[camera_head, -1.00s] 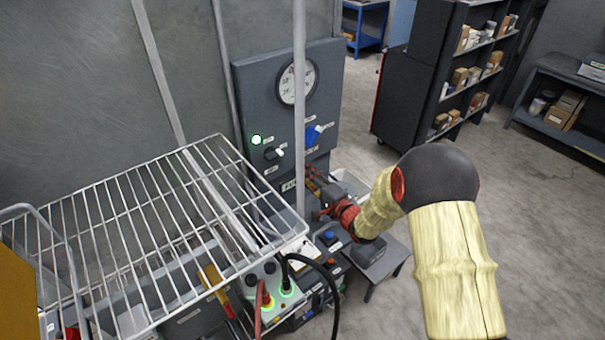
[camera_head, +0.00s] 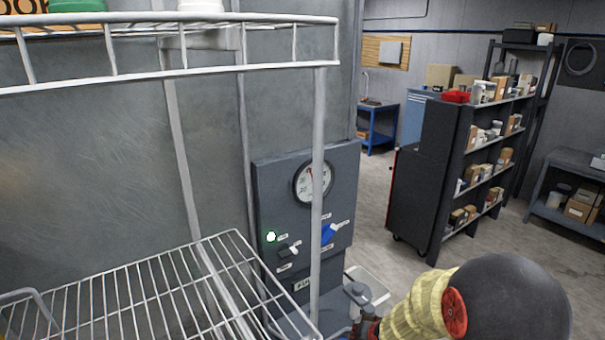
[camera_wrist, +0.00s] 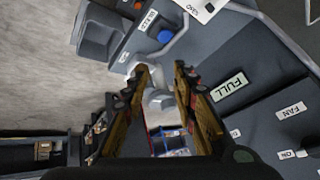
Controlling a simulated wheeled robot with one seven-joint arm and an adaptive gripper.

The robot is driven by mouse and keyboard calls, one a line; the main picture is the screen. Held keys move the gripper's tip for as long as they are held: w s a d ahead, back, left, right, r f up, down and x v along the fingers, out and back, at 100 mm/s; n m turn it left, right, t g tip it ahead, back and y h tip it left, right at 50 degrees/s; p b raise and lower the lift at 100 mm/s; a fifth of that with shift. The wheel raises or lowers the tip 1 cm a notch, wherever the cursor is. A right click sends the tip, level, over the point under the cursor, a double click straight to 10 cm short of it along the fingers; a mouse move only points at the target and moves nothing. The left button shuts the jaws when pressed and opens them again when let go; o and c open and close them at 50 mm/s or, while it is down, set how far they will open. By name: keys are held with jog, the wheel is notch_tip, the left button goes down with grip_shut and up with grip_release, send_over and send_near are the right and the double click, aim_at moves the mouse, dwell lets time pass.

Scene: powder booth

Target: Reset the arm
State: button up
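My arm (camera_head: 430,305) shows at the bottom right of the head view in its pale yellow sleeve, with a dark rounded joint. My gripper is mostly cut off by the bottom edge there. In the wrist view my gripper (camera_wrist: 161,68) has its two fingers apart, with a gap between the tips. A grey rounded part (camera_wrist: 158,98) shows in that gap, and I see no clear contact with it. I cannot tell how far off it is.
A wire rack (camera_head: 150,300) is at left. Shelves (camera_head: 470,170) stand at right, with open floor before them.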

jog(key=s+r+n+b, duration=0.1)
jog(key=s+r+b, duration=0.2)
jog(key=s+r, duration=0.3)
jog(key=s+r+n+g+b, duration=0.1)
jog(key=s+r+b, duration=0.2)
jog(key=s, duration=1.2)
jog(key=s+r+n+b, duration=0.1)
jog(key=s+r+b, duration=0.2)
jog(key=s+r, duration=0.7)
jog(key=shift+s+d+n+h+b, duration=0.3)
jog(key=shift+d+n+b, duration=0.05)
jog(key=shift+n+b, duration=0.05)
